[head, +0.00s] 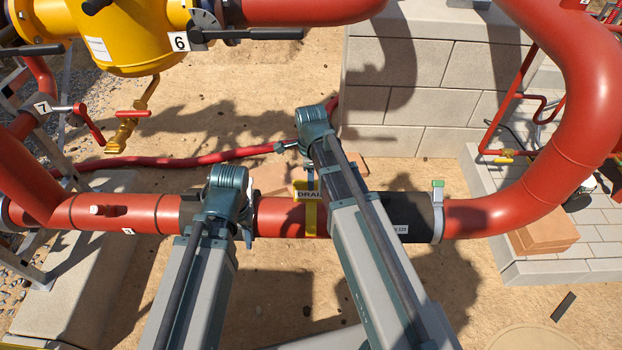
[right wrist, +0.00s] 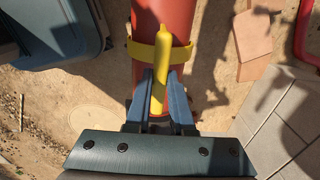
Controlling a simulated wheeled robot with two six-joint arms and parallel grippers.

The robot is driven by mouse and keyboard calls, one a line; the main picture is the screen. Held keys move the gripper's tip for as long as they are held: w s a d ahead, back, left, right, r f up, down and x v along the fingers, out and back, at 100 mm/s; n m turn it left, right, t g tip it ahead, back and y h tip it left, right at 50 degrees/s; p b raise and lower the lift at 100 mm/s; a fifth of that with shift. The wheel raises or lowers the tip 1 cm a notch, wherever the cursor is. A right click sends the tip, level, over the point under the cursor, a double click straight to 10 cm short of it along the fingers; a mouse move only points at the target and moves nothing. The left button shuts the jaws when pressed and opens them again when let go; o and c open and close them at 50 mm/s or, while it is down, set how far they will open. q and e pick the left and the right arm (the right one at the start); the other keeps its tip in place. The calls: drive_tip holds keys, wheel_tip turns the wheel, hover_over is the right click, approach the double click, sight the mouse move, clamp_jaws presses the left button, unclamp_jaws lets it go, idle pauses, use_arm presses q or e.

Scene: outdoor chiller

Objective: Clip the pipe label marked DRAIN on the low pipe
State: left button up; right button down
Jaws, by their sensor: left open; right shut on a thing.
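The low pipe (head: 280,217) is red and runs across the head view. The yellow pipe label (head: 310,194), with DRAIN partly readable, is on it behind my right forearm. In the right wrist view its yellow band (right wrist: 138,50) lies across the red pipe (right wrist: 150,15), and its upright yellow part stands between my fingers. My right gripper (right wrist: 163,76) is shut on that part; I cannot tell whether the band closes fully beneath the pipe. My left gripper (head: 249,226) is open and empty at the pipe, left of the label, partly hidden by its wrist.
A black sleeve (head: 408,212) with a white tag and grey clamp (head: 438,210) is right of the label. Grey block walls (head: 430,90) stand behind. A yellow vessel (head: 135,40) and valves are upper left. Bricks (head: 270,179) lie on the sand behind the pipe.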

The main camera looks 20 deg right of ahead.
drive_tip(key=shift+f, duration=0.35)
drive_tip(key=shift+f+b, duration=0.7)
drive_tip(key=shift+b, duration=0.25)
drive_tip(key=c, duration=0.7)
unclamp_jaws()
drive_tip(key=o, duration=0.5)
drive_tip(key=shift+r, duration=0.15)
wheel_tip(320, 180, up, 7)
drive_tip(key=p, duration=0.7)
